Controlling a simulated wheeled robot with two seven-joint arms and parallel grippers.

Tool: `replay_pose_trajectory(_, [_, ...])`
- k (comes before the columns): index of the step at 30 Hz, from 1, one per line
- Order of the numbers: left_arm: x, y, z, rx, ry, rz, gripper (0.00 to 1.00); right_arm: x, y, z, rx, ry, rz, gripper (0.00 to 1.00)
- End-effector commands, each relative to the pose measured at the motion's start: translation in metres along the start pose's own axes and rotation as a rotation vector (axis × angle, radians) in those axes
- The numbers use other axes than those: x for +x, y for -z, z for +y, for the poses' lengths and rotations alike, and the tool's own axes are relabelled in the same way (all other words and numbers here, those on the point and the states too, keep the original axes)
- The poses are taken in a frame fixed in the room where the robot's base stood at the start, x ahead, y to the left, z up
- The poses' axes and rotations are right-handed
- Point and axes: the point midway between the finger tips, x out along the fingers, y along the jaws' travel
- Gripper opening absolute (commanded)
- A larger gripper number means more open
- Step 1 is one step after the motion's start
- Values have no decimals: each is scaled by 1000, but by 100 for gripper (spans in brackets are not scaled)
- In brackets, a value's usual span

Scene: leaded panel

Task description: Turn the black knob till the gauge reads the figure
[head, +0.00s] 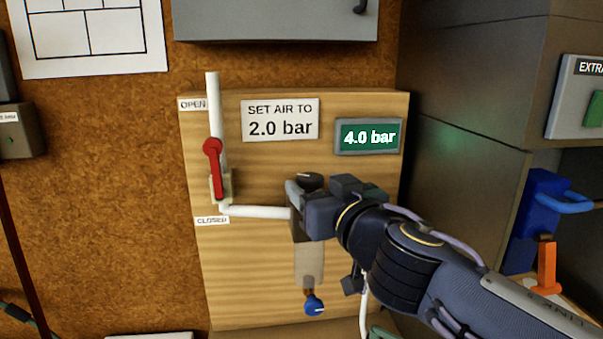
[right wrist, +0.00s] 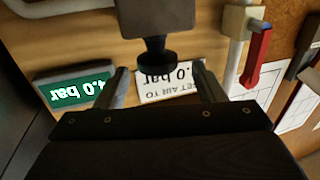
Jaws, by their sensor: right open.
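The black knob (head: 309,180) sits on top of the regulator on the wooden board, partly hidden in the head view by my right gripper (head: 297,190). In the right wrist view the knob (right wrist: 157,64) shows between the two spread fingertips of my right gripper (right wrist: 159,80), with gaps on both sides. The gripper is open and holds nothing. The green gauge (head: 368,136) reads 4.0 bar. The sign (head: 280,120) says SET AIR TO 2.0 bar. My left gripper is not in view.
A red lever (head: 213,165) on a white pipe (head: 255,211) stands left of the knob, its handle upward toward the OPEN label. A blue knob (head: 314,304) hangs below the regulator. A grey cabinet (head: 460,130) stands close on the right.

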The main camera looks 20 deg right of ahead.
Motion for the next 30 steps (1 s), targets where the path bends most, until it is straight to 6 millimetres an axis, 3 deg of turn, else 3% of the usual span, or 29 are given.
replay_pose_trajectory(9, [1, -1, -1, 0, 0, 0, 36, 49, -2, 1, 1, -2, -4, 63])
replay_pose_trajectory(21, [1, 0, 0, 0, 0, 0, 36, 59, -2, 2, 1, -4, -3, 63])
replay_pose_trajectory(30, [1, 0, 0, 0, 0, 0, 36, 58, -2, 2, 1, -4, -3, 25])
